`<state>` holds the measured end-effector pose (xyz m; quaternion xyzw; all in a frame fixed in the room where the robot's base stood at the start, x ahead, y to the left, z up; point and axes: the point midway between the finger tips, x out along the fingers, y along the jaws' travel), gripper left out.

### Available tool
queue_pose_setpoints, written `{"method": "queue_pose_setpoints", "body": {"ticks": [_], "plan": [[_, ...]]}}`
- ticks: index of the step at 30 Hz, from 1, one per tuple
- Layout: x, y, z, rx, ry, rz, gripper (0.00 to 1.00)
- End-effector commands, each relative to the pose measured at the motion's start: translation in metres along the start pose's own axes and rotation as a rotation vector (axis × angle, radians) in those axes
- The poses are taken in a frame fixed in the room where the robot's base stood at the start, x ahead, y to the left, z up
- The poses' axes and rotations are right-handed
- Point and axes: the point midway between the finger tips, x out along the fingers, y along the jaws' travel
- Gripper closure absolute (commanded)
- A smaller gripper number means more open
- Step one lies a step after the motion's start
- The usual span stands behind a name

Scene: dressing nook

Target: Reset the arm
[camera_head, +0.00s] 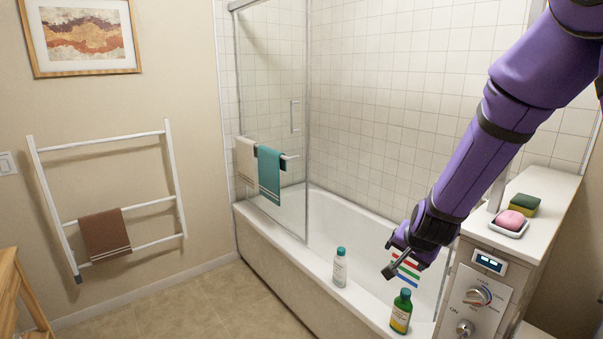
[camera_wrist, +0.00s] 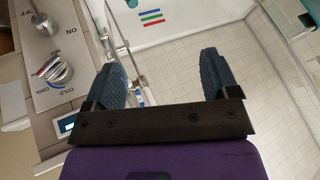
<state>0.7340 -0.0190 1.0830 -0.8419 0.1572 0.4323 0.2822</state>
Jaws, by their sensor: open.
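My purple arm reaches in from the upper right in the head view. My gripper (camera_head: 397,259) hangs over the right end of the bathtub (camera_head: 337,212), above the tub rim. In the wrist view my gripper (camera_wrist: 166,82) shows two dark fingers set wide apart with nothing between them. The gripper is open and empty. It is near the white control panel (camera_head: 472,305) but appears apart from it. The wrist view also shows the control panel (camera_wrist: 80,65) at the left, with its knob close by.
A green bottle (camera_head: 401,311) and a white bottle (camera_head: 340,267) stand on the tub's front rim below my gripper. A pink soap (camera_head: 510,220) on a dish and a sponge (camera_head: 525,204) sit on the counter at right. A glass screen (camera_head: 270,110) stands behind. The floor at left is clear.

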Motion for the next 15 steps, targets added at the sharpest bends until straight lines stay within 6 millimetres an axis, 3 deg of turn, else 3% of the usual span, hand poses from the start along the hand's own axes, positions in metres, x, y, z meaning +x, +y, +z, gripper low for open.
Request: {"method": "queue_pose_setpoints", "body": {"ticks": [1,7,15], "plan": [[-0.018,-0.004,-0.005,-0.017,-0.009,-0.02,0.19],[-0.082,-0.008,-0.011,-0.113,-0.061,-0.071,0.19],[-0.168,0.003,-0.009,-0.259,-0.108,-0.108,0.19]]}}
